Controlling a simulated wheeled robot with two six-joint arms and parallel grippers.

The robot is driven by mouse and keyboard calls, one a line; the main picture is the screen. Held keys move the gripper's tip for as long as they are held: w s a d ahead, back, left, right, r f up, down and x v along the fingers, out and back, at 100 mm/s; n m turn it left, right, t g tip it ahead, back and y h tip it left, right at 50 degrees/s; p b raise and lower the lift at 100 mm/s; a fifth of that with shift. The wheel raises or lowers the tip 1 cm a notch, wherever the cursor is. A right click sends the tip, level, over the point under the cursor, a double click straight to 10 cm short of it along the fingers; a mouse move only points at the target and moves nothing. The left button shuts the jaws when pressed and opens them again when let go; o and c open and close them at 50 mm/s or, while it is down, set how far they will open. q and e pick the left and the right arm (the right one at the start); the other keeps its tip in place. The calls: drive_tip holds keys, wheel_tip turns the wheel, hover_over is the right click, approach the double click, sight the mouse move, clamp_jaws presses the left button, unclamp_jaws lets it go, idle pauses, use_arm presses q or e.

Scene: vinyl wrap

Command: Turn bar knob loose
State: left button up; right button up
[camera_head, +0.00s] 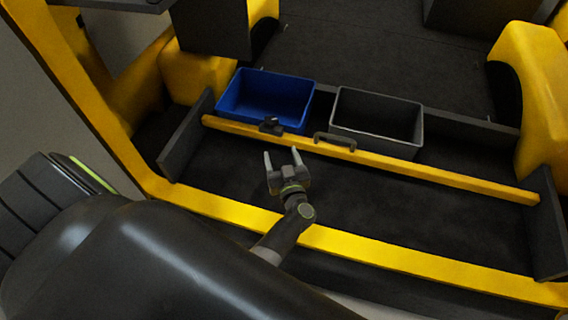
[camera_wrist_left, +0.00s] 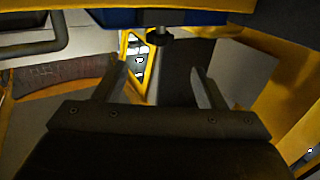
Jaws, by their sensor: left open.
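The bar knob (camera_head: 271,125) is a small black knob on the yellow bar (camera_head: 400,168), in front of the blue bin. It also shows in the left wrist view (camera_wrist_left: 160,36), at the top middle, beyond the fingertips. My left gripper (camera_head: 281,153) is open and empty, a little in front of the bar and apart from the knob. Its two fingers also show in the left wrist view (camera_wrist_left: 158,70), with the knob roughly in line with the gap between them. My right gripper is not in view.
A blue bin (camera_head: 265,88) and a grey bin (camera_head: 376,112) stand behind the bar. A dark handle (camera_head: 335,139) sits on the bar right of the knob. A yellow sill (camera_head: 400,258) runs along the front. The dark floor between sill and bar is clear.

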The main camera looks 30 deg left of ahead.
use_arm(q)
drive_tip(key=shift+v, duration=1.45)
